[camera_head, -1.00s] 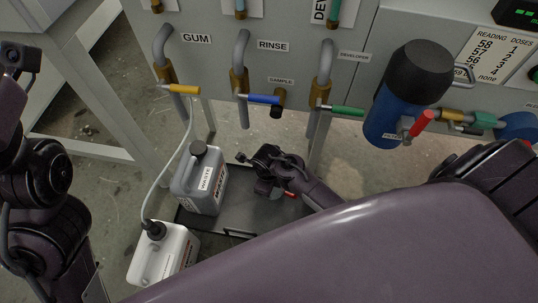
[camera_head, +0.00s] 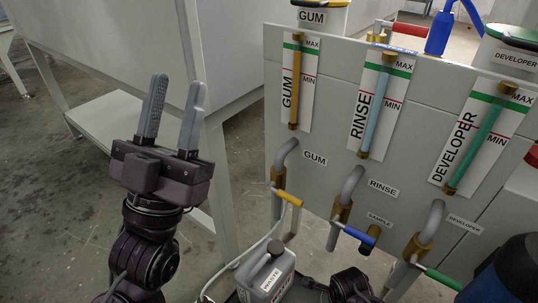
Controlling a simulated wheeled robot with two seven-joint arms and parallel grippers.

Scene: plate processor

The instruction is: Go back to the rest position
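My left gripper (camera_head: 177,82) is raised upright at the left. Its two grey fingers stand apart with nothing between them. A dark part of my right gripper (camera_head: 348,286) shows at the bottom edge, right of the waste canister. Its fingers cannot be made out, and the rest of that arm is out of view.
The grey plate processor panel (camera_head: 330,145) has gum, rinse and developer gauges and pipes with coloured valve handles. The grey waste canister (camera_head: 266,275) stands below it. Open floor (camera_head: 50,200) is at the left.

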